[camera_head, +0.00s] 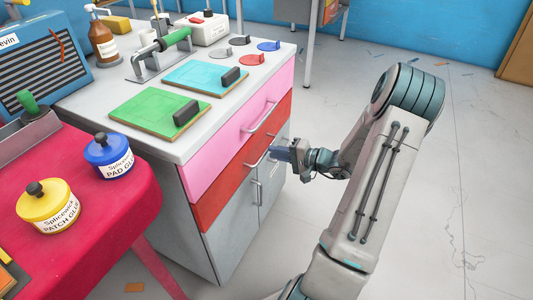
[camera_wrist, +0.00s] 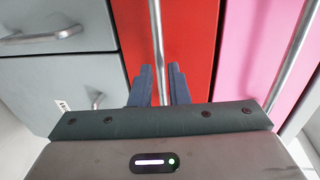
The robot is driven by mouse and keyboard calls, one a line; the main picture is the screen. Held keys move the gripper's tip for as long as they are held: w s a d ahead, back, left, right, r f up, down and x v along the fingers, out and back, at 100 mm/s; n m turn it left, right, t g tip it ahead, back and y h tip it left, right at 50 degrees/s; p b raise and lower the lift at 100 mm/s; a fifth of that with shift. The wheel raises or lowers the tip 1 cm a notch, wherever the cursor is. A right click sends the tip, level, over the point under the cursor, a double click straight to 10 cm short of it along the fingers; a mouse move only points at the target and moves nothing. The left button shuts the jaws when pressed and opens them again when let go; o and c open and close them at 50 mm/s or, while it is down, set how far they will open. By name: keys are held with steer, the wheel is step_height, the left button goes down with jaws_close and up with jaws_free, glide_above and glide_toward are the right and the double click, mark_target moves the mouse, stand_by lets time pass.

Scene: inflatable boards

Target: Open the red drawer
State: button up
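The red drawer (camera_head: 228,190) is a red front in the grey cabinet, below the pink drawer (camera_head: 225,148). It looks flush with the fronts around it. Its silver bar handle is partly hidden by my gripper (camera_head: 280,154) in the head view. In the wrist view the red front (camera_wrist: 190,30) fills the middle and its handle (camera_wrist: 156,35) runs up the picture. My gripper (camera_wrist: 161,74) has one dark finger on each side of this handle. The fingers are apart, with narrow gaps to the bar, so it is open around the handle.
Grey doors with handles (camera_head: 258,192) lie below the red drawer. The pink drawer's handle (camera_head: 262,118) is just above. A red table (camera_head: 100,215) with glue pots stands at left. The floor (camera_head: 450,190) at right is mostly clear.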

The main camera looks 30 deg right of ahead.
mark_target(266, 151)
steer(key=shift+x, duration=2.05)
